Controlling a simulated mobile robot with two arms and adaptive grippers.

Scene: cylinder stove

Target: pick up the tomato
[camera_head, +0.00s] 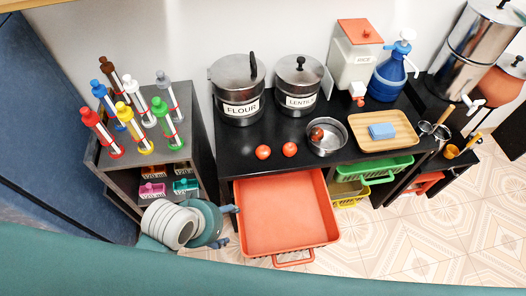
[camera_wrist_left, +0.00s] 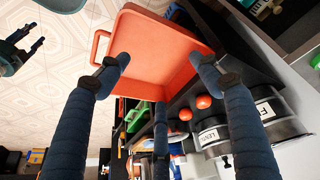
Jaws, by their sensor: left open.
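Two red tomatoes, one on the left (camera_head: 263,152) and one on the right (camera_head: 290,149), sit on the black counter in front of the flour and lentils pots. A third tomato (camera_head: 317,134) is in the metal bowl. My left gripper (camera_head: 230,225) is open and empty beside the left edge of the pulled-out orange drawer, apart from the tomatoes. In the left wrist view its spread fingers (camera_wrist_left: 160,80) frame the drawer, and two tomatoes show beyond (camera_wrist_left: 203,102). My right gripper (camera_wrist_left: 28,46) shows partly at the left edge there; its jaw state is unclear.
The orange drawer (camera_head: 326,243) sticks out below the counter. A dark shelf (camera_head: 197,137) with colored bottles stands left. The flour pot (camera_head: 238,90) and lentils pot (camera_head: 298,86) stand behind the tomatoes. The metal bowl (camera_head: 341,138) and wooden tray (camera_head: 399,142) are to their right.

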